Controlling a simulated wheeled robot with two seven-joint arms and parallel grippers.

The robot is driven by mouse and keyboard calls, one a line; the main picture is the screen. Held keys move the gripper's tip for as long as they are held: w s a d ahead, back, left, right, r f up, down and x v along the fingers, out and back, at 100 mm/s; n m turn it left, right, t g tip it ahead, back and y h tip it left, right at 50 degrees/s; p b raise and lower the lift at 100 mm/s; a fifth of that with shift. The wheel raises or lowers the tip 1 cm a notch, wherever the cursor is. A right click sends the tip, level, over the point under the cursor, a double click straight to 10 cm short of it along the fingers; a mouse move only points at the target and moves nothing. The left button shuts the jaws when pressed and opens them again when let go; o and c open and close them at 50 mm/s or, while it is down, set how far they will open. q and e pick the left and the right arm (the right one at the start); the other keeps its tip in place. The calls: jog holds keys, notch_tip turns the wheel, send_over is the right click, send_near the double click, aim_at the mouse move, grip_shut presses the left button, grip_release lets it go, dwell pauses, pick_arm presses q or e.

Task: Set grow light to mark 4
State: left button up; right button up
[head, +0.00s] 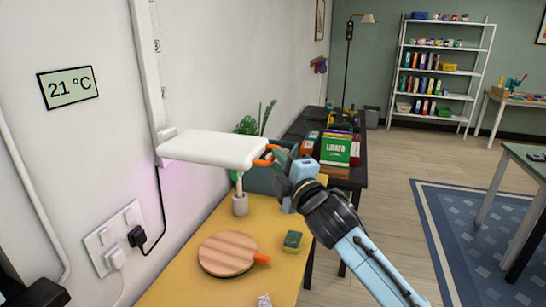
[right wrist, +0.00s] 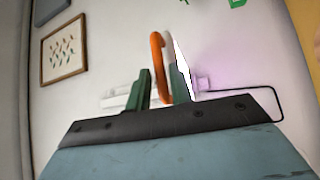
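The grow light (head: 212,149) is a flat white panel on a vertical white wall rail (head: 148,75), with a purple glow on the wall below it. Small dark marks show on the rail, too small to read. An orange handle (head: 265,162) sits at the panel's right end. My right gripper (head: 277,156) is at this handle. In the right wrist view the orange handle (right wrist: 157,62) stands between the two green fingers, which are close together on either side of it. My left gripper is not in view.
Below the panel, a yellow table (head: 215,283) holds a round wooden board (head: 228,254), a green sponge (head: 293,241) and a light-coloured pot (head: 240,205). Books (head: 338,148) and a plant (head: 257,120) stand behind. A black plug and cable (head: 138,237) are on the wall.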

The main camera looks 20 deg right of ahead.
aim_at(273, 157)
jog(key=shift+x, duration=1.5)
grip_shut()
